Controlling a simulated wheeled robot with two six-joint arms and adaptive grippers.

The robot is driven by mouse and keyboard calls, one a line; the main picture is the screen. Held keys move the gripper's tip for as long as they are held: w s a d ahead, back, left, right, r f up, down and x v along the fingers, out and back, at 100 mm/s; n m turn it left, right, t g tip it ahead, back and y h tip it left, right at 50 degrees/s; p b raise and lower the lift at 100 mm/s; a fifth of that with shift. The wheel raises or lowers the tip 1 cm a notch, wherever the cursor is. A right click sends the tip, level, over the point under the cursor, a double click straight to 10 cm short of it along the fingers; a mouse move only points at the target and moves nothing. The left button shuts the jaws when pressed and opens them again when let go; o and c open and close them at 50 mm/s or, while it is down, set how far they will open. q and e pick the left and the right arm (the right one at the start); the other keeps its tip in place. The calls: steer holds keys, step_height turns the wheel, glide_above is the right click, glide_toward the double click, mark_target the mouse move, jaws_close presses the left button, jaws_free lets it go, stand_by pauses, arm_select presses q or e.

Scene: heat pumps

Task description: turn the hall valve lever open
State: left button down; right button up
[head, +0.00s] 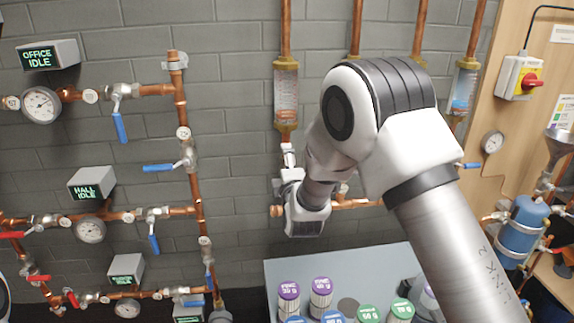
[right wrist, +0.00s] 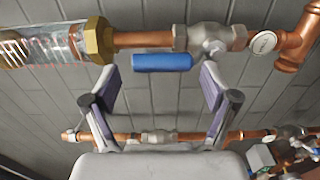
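The green-lettered HALL IDLE display (head: 91,190) is at the left of the head view, above a round gauge (head: 90,229). On the pipe beside it, a blue lever (head: 153,243) hangs down, across the pipe. My right gripper (right wrist: 160,86) is open in the right wrist view, its two fingers apart. A blue lever handle (right wrist: 162,62) lies just beyond the fingertips, between them, along a copper pipe with a valve body (right wrist: 208,40). No contact shows. In the head view my right arm hides this lever; no readable label names it.
A clear flow meter (right wrist: 60,45) is on the same pipe as the near lever. A second pipe (right wrist: 190,136) runs behind the fingers. A table (head: 340,262) with several capped jars stands below my right arm. More blue and red levers line the left pipes.

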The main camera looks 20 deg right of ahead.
steer(key=shift+f, duration=0.1)
steer(key=v, duration=1.2)
